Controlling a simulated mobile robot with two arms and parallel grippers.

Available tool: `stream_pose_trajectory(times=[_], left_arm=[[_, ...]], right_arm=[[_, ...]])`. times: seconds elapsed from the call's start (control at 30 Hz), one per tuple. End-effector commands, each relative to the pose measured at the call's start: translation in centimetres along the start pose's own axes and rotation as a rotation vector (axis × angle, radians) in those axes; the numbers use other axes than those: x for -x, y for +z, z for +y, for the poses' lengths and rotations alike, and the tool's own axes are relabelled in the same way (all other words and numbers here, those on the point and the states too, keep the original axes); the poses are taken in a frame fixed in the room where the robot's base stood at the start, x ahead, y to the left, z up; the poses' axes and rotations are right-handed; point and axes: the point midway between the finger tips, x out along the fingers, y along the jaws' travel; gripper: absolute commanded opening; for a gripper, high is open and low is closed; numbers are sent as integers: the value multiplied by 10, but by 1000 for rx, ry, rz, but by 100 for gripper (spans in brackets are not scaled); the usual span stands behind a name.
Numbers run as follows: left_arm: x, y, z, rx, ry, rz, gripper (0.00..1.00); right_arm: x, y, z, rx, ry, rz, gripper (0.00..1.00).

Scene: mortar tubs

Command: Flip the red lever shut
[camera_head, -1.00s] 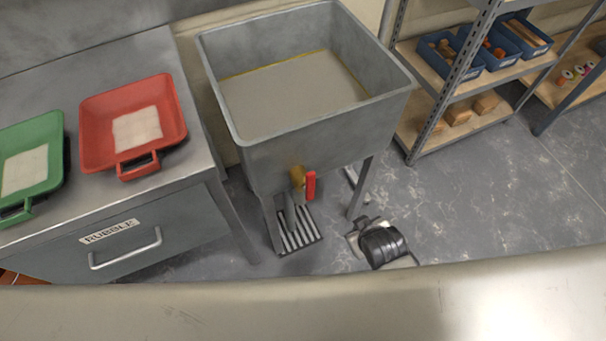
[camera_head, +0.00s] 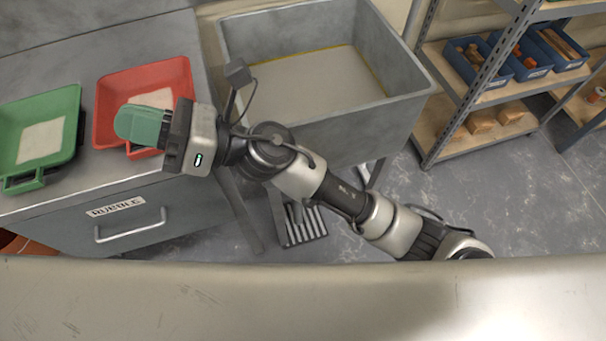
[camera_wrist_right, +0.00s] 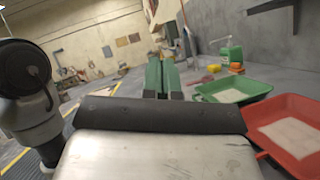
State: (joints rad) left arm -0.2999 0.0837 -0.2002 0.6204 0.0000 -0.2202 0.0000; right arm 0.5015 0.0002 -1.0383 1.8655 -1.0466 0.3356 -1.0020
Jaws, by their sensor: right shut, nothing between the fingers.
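The red lever is not visible in the head view; my right arm crosses in front of the lower front of the grey tub (camera_head: 375,125), where the lever showed earlier. The tub holds a flat grey fill. My right gripper (camera_head: 137,122), with green fingers, is over the front of the red tray (camera_head: 182,78), left of the tub and well away from its front. In the wrist view its fingers (camera_wrist_right: 162,78) are together and empty. My left gripper is not in view.
A green tray (camera_head: 66,96) lies left of the red one on a grey bench (camera_head: 110,190) with a drawer. A slotted grate (camera_head: 305,228) sits under the tub. Shelves with blue bins (camera_head: 478,62) stand at right. The floor between shows clear.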

Motion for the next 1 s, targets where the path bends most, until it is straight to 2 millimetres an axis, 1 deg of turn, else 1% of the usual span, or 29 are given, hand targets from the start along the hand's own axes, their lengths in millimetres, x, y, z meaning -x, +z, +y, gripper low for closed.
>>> stream_pose_trajectory(times=[0.03,0.07,0.1,0.17,0.2,0.27,0.3,0.37,0.4,0.43,0.47,0.5,0.57,0.6,0.67,0.7,0.83,0.9,1.0], left_arm=[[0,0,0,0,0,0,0],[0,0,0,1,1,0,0],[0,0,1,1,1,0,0],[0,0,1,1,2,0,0],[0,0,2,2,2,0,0],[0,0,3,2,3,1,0],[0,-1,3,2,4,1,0],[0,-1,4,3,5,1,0],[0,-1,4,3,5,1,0],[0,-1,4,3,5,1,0],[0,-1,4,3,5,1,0],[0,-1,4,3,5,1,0],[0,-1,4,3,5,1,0],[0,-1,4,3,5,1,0],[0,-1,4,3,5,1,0],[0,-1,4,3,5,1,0],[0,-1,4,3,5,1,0],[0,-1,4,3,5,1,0],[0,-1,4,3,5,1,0]], right_arm=[[-10,-20,14,123,102,122,0],[-13,-34,21,195,163,192,0],[-15,-52,29,290,246,287,0],[-11,-81,38,427,374,432,0],[-5,-99,40,516,462,529,0],[9,-125,39,641,595,678,0],[21,-140,36,717,686,780,0],[43,-159,26,824,826,935,0],[60,-168,17,888,920,1042,0],[73,-172,8,930,991,1124,0],[87,-175,-1,967,1062,1207,0],[105,-176,-15,1009,1154,1317,0],[131,-171,-35,1051,1285,1479,0],[146,-164,-48,1066,1366,1582,0],[166,-151,-67,1073,1471,1725,0],[177,-142,-77,1067,1532,1811,0],[201,-113,-100,1023,1669,2019,0],[208,-102,-106,1000,1709,2085,0],[212,-95,-110,982,1737,2128,0]])
